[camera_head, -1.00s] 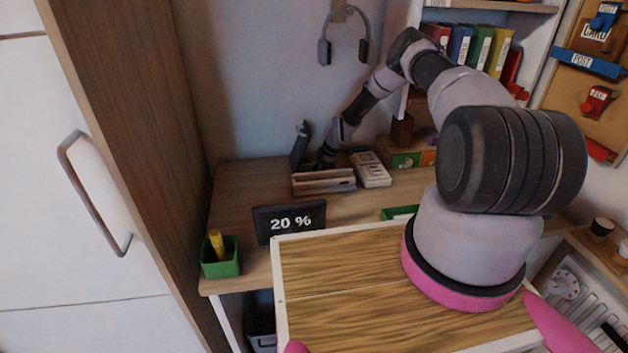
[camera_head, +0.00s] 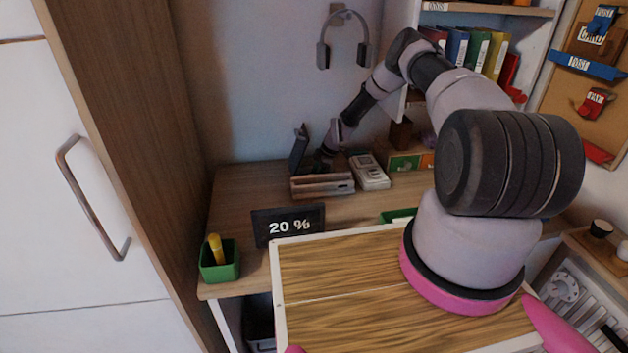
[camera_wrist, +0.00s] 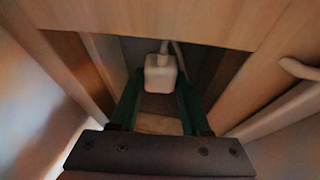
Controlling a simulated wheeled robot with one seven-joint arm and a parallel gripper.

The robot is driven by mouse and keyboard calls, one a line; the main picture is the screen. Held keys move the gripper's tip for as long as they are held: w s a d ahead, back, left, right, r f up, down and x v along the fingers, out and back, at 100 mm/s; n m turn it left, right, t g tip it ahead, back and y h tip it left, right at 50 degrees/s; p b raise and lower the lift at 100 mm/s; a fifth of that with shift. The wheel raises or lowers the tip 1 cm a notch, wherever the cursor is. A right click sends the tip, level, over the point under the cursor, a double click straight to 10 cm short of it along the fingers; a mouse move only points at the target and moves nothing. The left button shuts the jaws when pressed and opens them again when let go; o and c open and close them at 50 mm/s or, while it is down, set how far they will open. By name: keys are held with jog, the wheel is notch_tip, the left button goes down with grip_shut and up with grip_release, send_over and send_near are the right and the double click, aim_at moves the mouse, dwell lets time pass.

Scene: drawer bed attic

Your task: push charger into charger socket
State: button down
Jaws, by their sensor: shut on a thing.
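The charger (camera_wrist: 160,72) is a small white block with a pale cable at its far end. In the wrist view it sits between the green fingers of my gripper (camera_wrist: 158,98), which is shut on it. It lies in a narrow, shadowed space between wooden panels. In the head view my gripper is low at the back of the desk, behind a wooden organizer (camera_head: 322,186), and its fingers and the charger are hidden. I cannot make out the charger socket in either view.
A white device (camera_head: 369,172) lies right of the organizer. A green pen cup (camera_head: 219,263) stands at the desk's front left. A dark upright object (camera_head: 299,149) stands close left of my wrist. Wooden panels crowd my gripper. The desk's left part is mostly clear.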

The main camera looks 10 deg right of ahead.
notch_tip(320, 180, up, 9)
jog(key=shift+f, duration=0.1)
dwell(0.4)
